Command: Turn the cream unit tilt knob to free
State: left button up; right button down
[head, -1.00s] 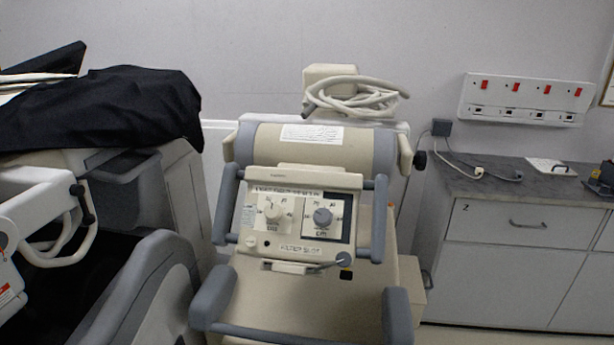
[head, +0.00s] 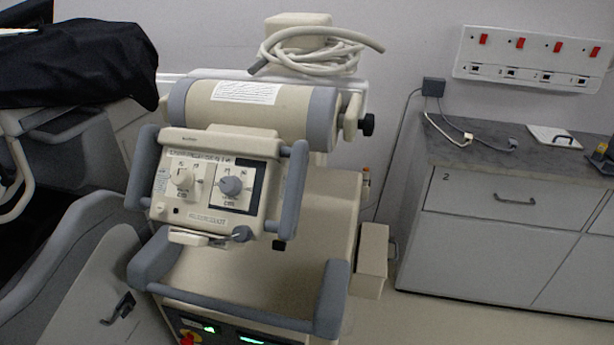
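The cream unit (head: 262,211) stands left of centre, with a grey-ended cylinder (head: 252,114) across its top. A black knob (head: 367,124) sticks out on the right end of this cylinder. The front control panel (head: 208,213) carries a cream dial knob (head: 182,178) and a grey dial knob (head: 230,186). Which knob is the tilt knob, and any "free" marking, cannot be read. Grey handles flank the panel. Neither of my grippers is in view.
Coiled cream cable (head: 318,50) lies on top of the unit. A black cover (head: 75,65) drapes over equipment at the left. A grey cabinet (head: 480,235) stands at the right under a wall socket strip (head: 528,60). Some open floor shows between unit and cabinet.

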aim_at(367, 125)
jog(key=i+l+u, duration=0.15)
jog(key=l, duration=0.25)
jog(key=i+l+u, duration=0.2)
jog(key=l, duration=0.15)
jog(key=l+u, duration=0.15)
jog(key=l, duration=0.25)
